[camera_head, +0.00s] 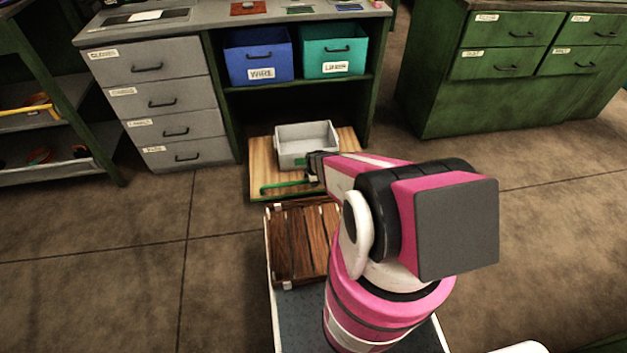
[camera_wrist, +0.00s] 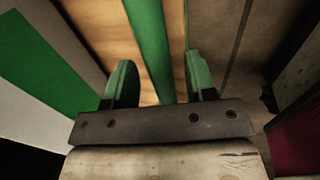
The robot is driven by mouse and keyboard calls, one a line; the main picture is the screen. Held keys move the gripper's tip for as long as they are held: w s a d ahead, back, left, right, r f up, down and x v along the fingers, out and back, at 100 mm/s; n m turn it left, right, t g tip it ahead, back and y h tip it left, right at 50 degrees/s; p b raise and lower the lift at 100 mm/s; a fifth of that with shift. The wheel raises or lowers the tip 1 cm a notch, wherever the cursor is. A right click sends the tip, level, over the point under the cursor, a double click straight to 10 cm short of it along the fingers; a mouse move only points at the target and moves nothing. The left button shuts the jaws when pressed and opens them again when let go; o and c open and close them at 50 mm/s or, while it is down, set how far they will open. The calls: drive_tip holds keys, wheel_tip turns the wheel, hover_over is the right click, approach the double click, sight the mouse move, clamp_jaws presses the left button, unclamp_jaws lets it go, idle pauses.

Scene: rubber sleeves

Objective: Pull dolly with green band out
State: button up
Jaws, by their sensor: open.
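The dolly (camera_head: 260,169) is a flat light-wood board on the floor, partly beneath the desk. A green bar (camera_head: 285,187) runs along its front edge. A pale grey bin (camera_head: 306,137) with a green band sits on the board. My gripper (camera_head: 314,180) is at the dolly's front edge, beside the bar's right part, and partly hidden by my arm. In the wrist view, my gripper (camera_wrist: 160,82) is open, with the green bar (camera_wrist: 150,45) running between its two green-tipped fingers. I cannot tell whether either finger touches it. The bin's green band (camera_wrist: 45,75) shows at left.
A wooden slatted crate (camera_head: 300,240) is close in front of the dolly, on my base. The grey drawer unit (camera_head: 160,105) stands left of the opening. Blue (camera_head: 258,55) and teal (camera_head: 335,50) bins sit on the shelf above. Open floor (camera_head: 215,240) lies to the left.

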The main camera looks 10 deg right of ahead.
drive_tip(key=shift+r, duration=0.1)
wheel_tip(320, 180, up, 10)
drive_tip(key=s, duration=0.2)
drive_tip(key=shift+r, duration=0.25)
idle(0.3)
drive_tip(key=s+d+r+m, duration=0.1)
drive_tip(key=s+r+m, duration=0.3)
drive_tip(key=r, duration=0.5)
drive_tip(key=s+r+m+g, duration=0.1)
drive_tip(key=s+r+m, duration=0.3)
drive_tip(key=r+m, duration=0.4)
drive_tip(key=s+d+r+m+g, duration=0.1)
drive_tip(key=s+r+m, duration=0.2)
drive_tip(key=r+m, duration=0.3)
wheel_tip(320, 180, up, 4)
drive_tip(key=shift+s+d+r, duration=0.15)
drive_tip(key=shift+s+d, duration=0.15)
drive_tip(key=shift+s, duration=0.1)
idle(0.6)
